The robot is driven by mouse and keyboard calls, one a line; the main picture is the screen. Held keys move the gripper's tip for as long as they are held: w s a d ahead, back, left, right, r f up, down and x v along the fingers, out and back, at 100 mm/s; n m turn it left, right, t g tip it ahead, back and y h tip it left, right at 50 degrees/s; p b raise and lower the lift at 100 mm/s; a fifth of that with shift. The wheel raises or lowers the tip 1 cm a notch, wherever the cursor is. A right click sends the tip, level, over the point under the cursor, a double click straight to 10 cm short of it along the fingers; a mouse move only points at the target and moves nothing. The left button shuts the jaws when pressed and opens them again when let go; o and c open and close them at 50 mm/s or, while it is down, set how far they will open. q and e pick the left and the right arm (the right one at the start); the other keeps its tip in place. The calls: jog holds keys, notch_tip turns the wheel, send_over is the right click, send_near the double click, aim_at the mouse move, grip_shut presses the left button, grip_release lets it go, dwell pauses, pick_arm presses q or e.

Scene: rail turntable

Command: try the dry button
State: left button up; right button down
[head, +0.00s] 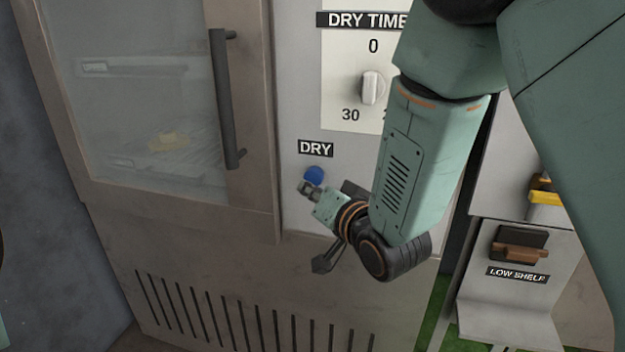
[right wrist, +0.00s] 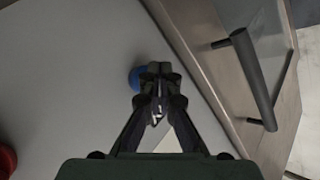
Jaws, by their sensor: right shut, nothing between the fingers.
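The dry button is a round blue button (head: 314,175) on the grey panel, just under the DRY label (head: 315,149). My right gripper (head: 306,187) is shut and empty, with its fingertips at the lower left edge of the button in the head view. In the right wrist view the blue button (right wrist: 136,78) shows partly behind the shut fingertips (right wrist: 159,75). I cannot tell whether the fingertips touch it. My left gripper is not in view.
A cabinet door with a glass window and a dark handle (head: 226,100) is left of the panel. The DRY TIME dial (head: 371,88) is above the button. A LOW SHELF sign (head: 518,275) is at right. A red thing (right wrist: 6,160) shows at the wrist view's left edge.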

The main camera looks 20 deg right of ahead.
jog(key=shift+s+r, duration=0.1)
dwell(0.3)
dwell(0.3)
jog(key=shift+w+d, duration=0.3)
jog(key=shift+w, duration=0.15)
jog(key=shift+w+d, duration=0.2)
jog(key=shift+w, duration=0.15)
dwell(0.8)
jog(key=shift+s+a+p, duration=0.45)
jog(key=shift+s+a, duration=0.05)
jog(key=shift+s, duration=0.25)
